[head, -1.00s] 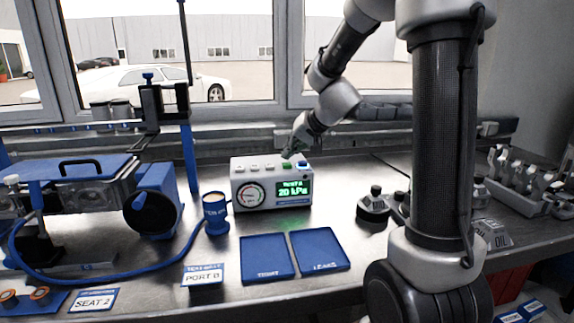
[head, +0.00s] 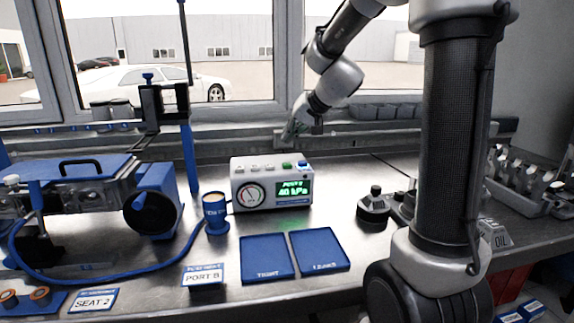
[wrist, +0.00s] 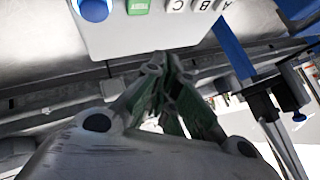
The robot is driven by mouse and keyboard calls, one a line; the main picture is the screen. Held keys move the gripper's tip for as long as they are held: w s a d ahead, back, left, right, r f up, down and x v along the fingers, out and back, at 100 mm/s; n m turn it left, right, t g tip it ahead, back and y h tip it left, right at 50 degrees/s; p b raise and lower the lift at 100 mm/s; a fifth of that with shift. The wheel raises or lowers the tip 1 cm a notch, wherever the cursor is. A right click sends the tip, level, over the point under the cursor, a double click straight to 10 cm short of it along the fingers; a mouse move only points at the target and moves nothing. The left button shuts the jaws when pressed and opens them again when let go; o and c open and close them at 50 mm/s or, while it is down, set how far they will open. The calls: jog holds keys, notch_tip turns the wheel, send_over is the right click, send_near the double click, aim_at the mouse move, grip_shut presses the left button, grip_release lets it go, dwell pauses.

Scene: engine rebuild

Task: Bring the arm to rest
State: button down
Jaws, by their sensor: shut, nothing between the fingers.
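My gripper (head: 290,138) is above and just behind the white test box in the head view, apart from it. In the wrist view my gripper (wrist: 168,68) has its fingers together and empty. The white test box (head: 247,172) has a round gauge, a green-lit display (head: 294,188) reading about 40 kPa, and a row of buttons on top. In the wrist view the top of the box (wrist: 150,32) shows a blue button (wrist: 95,10), a green button (wrist: 138,7) and buttons lettered A, B and C.
Two blue trays (head: 266,272) (head: 318,266) lie in front of the box. A tall blue post (head: 190,160) rises behind. Dark round parts (head: 374,205) sit to the right. Bench space between is clear.

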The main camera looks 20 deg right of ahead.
dwell(0.6)
jog(key=shift+s+a+f, duration=0.1)
jog(key=shift+s, duration=0.05)
jog(key=s+d+n+g+h, duration=0.2)
jog(key=s, duration=1.4)
jog(key=s+d+f+n+g+h, duration=0.1)
jog(key=s+d+n+g, duration=0.1)
jog(key=s, duration=1.5)
jog(key=shift+s+d+f+h, duration=0.15)
jog(key=shift+d+h, duration=0.1)
jog(key=shift+h, duration=0.15)
